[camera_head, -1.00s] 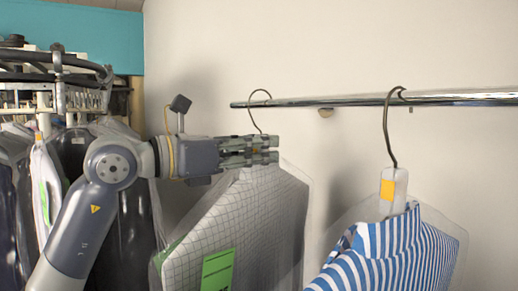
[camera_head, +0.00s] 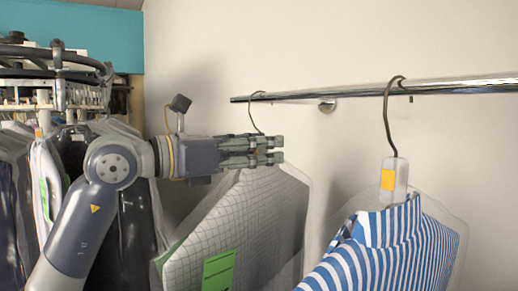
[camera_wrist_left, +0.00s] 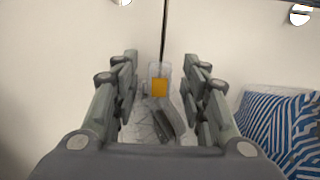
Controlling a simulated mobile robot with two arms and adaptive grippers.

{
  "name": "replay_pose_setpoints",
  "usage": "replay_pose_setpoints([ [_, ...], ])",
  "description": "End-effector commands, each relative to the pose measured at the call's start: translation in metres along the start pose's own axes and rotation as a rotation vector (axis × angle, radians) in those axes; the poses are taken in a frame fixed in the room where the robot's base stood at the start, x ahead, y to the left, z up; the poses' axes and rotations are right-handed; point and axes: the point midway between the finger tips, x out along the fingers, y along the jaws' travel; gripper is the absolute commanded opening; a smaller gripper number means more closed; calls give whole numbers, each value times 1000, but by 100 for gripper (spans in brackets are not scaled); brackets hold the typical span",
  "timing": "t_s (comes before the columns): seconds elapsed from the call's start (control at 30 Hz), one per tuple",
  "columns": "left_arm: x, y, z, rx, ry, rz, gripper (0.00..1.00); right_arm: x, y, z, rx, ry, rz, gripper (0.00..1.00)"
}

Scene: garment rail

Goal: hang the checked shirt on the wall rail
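The checked shirt (camera_head: 240,215), white with a dark grid, is in a clear cover with a green tag (camera_head: 218,270). Its hanger hook (camera_head: 256,112) reaches up to the wall rail (camera_head: 350,94) near the rail's free left end, and its top appears to lie over the bar. My left gripper (camera_head: 277,150) is at the hanger's neck, just below the hook. In the left wrist view its fingers (camera_wrist_left: 163,100) stand apart on both sides of the neck with its yellow label (camera_wrist_left: 159,87), with gaps showing. The collar is partly hidden by the fingers. My right gripper is out of view.
A blue-and-white striped shirt (camera_head: 390,245) in a clear cover hangs from the rail to the right, with its own hook (camera_head: 388,120). A round rack of covered garments (camera_head: 60,150) stands at the left. Bare wall lies behind the rail.

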Motion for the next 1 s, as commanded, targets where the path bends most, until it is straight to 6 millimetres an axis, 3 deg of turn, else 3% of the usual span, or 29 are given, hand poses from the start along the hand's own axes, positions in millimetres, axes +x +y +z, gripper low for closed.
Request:
replay_pose_setpoints([
  [0.23,-10,2,-1,0,2,4,41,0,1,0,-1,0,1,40],
  [0.7,-101,1,-1,1,2,4,41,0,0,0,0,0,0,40],
  [1.0,-121,0,-1,0,1,0,41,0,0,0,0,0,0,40],
])
